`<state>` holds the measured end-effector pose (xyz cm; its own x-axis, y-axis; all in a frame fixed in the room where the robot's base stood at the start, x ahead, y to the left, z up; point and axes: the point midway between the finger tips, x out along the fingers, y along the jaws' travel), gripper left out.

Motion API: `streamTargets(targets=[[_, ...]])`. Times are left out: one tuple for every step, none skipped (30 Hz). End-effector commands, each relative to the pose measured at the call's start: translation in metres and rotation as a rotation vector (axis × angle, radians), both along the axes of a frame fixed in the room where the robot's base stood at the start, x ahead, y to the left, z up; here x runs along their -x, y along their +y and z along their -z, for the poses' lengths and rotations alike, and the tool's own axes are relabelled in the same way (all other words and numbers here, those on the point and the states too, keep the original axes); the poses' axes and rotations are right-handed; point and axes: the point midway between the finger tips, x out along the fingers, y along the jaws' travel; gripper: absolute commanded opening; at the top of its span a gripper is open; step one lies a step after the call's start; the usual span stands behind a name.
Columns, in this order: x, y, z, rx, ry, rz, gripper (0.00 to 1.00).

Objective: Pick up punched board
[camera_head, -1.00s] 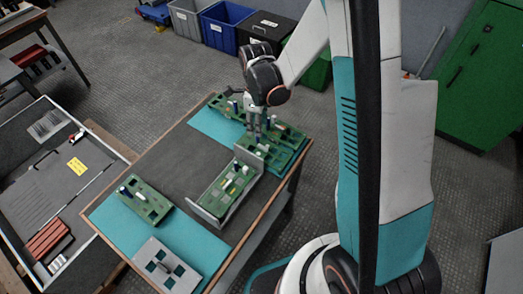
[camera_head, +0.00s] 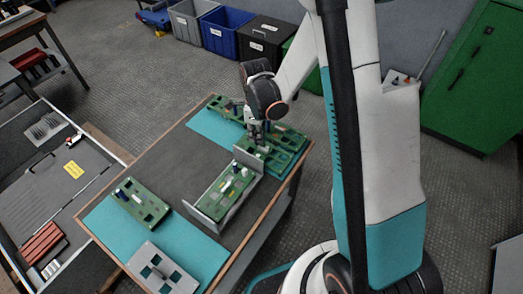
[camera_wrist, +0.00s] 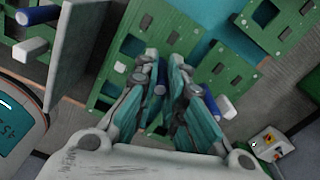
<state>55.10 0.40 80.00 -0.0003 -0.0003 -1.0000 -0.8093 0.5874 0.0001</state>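Several green boards with square cut-outs are in view; I cannot tell for sure which is the punched board. Some lie at the back right of the table, such as the right-hand green board (camera_head: 287,142), which carries blue and white cylinders. Another green board (camera_head: 142,203) lies on the front teal mat, and one sits in a grey holder (camera_head: 246,160). My gripper (camera_head: 256,138) points down over the back right boards. In the wrist view, my gripper (camera_wrist: 166,68) has a narrow gap between its fingers, with a green board (camera_wrist: 152,28) below. Its fingers hide part of the boards.
A grey plate with square holes (camera_head: 159,271) lies at the table's front. The dark table middle (camera_head: 190,160) is clear. A grey case (camera_head: 60,180) stands left of the table, and bins stand behind.

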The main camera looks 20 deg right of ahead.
Motion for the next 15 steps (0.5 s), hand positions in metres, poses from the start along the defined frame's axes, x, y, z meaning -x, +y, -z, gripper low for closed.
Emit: streamTargets(targets=[[-0.0001, 0.0002, 0.0, 0.0, 0.0, 0.0, 0.0], [-0.0001, 0.0002, 0.0, 0.0, 0.0, 0.0, 0.0], [-0.0001, 0.0002, 0.0, 0.0, 0.0, 0.0, 0.0], [-0.0001, 0.0002, -0.0001, 0.0, 0.0, 0.0, 0.0], [-0.0001, 0.0002, -0.0001, 0.0, 0.0, 0.0, 0.0], [-0.0001, 0.0002, -0.0001, 0.0, 0.0, 0.0, 0.0], [-0.0001, 0.0002, -0.0001, 0.0, 0.0, 0.0, 0.0], [0.0, 0.0002, -0.0001, 0.0, 0.0, 0.0, 0.0], [-0.0001, 0.0002, -0.0002, 0.0, 0.0, 0.0, 0.0], [0.0, 0.0002, -0.0005, 0.0, 0.0, 0.0, 0.0], [0.0, 0.0002, -0.001, 0.0, 0.0, 0.0, 0.0], [0.0, 0.0002, -0.0021, 0.0, 0.0, 0.0, 0.0], [0.0, 0.0001, -0.0034, 0.0, 0.0, 0.0, 0.0], [0.0, 0.0001, -0.005, 0.0, 0.0, 0.0, 0.0], [0.0, 0.0001, -0.0079, 0.0, 0.0, 0.0, 0.0]])
